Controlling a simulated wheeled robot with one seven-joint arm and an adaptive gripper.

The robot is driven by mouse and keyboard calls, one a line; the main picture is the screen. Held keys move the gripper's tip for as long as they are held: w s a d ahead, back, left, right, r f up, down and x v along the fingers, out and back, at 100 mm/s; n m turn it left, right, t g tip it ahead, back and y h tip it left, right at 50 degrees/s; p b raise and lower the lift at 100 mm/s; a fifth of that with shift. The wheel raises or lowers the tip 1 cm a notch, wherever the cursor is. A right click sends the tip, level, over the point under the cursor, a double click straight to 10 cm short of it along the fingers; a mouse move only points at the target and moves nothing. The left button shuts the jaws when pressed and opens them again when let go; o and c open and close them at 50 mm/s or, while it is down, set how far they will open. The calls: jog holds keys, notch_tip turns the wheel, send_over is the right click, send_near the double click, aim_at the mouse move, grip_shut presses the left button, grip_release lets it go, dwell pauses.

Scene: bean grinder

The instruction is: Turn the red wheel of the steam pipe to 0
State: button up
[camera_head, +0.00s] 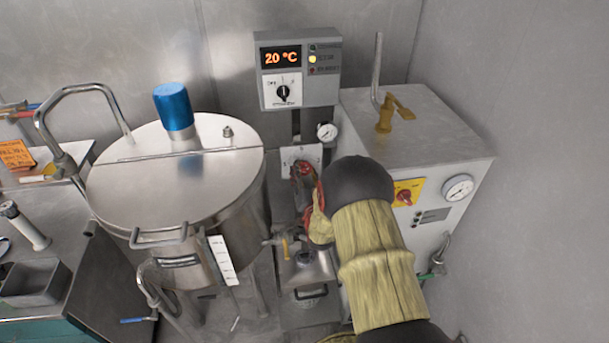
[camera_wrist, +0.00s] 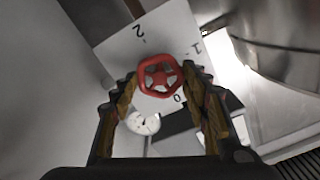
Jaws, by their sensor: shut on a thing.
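The red wheel (camera_wrist: 160,66) is a small round handwheel with grey gaps between its spokes. It sits in front of a white dial plate (camera_wrist: 118,47) that carries the marks 2, 1 and 0. In the wrist view the 0 shows just below the wheel, the 1 at its upper right and the 2 at its upper left. My gripper (camera_wrist: 160,84) has one finger on each side of the wheel and is shut on it. I cannot tell which mark the wheel points to. In the head view my arm and gripper partly hide the wheel; the plate (camera_head: 288,157) shows behind.
A steel kettle (camera_head: 170,195) with a blue-capped lid stands close on the left. A grey control box (camera_head: 328,88) reading 20 °C is above. A white cabinet (camera_head: 440,140) with a gauge and yellow-red switch stands right. A small gauge (camera_head: 327,131) is beside the plate.

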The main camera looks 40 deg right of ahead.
jog(key=m+b, duration=0.2)
jog(key=m, duration=0.2)
jog(key=shift+d+f+m+b, duration=0.1)
jog(key=shift+m+b, duration=0.2)
jog(key=m+b, duration=0.2)
jog(key=m, duration=0.1)
jog(key=shift+m, duration=0.3)
jog(key=m+b, duration=0.1)
jog(key=m, duration=0.2)
jog(key=shift+f+m+b, duration=0.1)
jog(key=shift+m+b, duration=0.2)
jog(key=shift+b, duration=0.05)
jog(key=shift+m+b, duration=0.85)
jog(key=shift+m, duration=1.05)
jog(key=o, duration=1.2)
jog(key=shift+c, duration=0.2)
jog(key=shift+s, duration=0.1)
jog(key=v, duration=1.2)
